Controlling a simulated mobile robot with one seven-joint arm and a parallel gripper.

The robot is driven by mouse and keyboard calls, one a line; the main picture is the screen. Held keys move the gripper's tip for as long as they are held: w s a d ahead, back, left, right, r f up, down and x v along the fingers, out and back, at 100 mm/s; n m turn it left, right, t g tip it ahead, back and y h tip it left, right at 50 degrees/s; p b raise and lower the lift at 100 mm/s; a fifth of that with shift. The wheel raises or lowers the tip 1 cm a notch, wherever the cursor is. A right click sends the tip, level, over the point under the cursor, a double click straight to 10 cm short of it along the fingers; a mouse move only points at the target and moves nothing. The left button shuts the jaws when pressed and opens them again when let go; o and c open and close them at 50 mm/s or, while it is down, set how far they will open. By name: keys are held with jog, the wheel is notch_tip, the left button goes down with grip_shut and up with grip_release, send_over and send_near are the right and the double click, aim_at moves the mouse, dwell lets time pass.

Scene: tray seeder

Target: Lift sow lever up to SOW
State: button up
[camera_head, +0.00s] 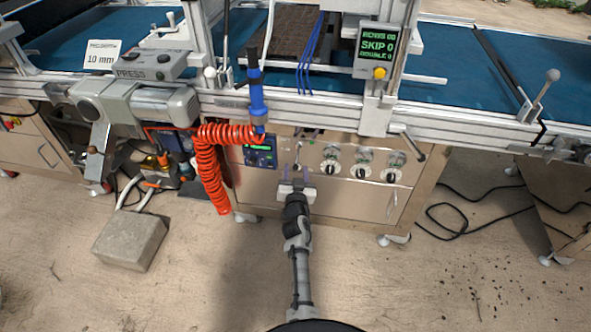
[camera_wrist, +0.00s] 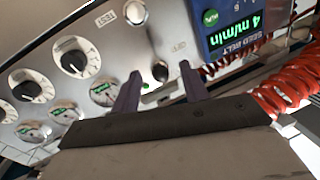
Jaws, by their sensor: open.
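A small lever (camera_head: 298,154) stands on the front panel (camera_head: 340,195) of the seeder, left of the row of dials; I take it for the sow lever. In the wrist view a dark rounded knob (camera_wrist: 160,72) shows between my fingertips, probably the lever's end seen head-on. Its SOW label is not readable. My gripper (camera_head: 299,170) is open, with its two purple fingers pointing at the panel just below the lever. In the wrist view my gripper (camera_wrist: 160,78) has one finger on each side of the knob, with visible gaps. Contact with it cannot be told.
Several dials (camera_head: 330,167) sit right of the lever. A blue display box (camera_wrist: 235,25) reading 4 m/min is close by. A coiled orange hose (camera_head: 207,165) hangs at the left. The conveyor's rail (camera_head: 300,108) runs above the panel. The floor in front is mostly clear.

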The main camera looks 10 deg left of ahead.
aim_at(295, 166)
jog(key=shift+w+a+b, duration=0.25)
jog(key=shift+w+b, duration=0.05)
jog(key=shift+w, duration=0.7)
jog(key=shift+w+a+b, duration=0.2)
jog(key=shift+w+b, duration=0.1)
jog(key=shift+w, duration=0.65)
grip_shut()
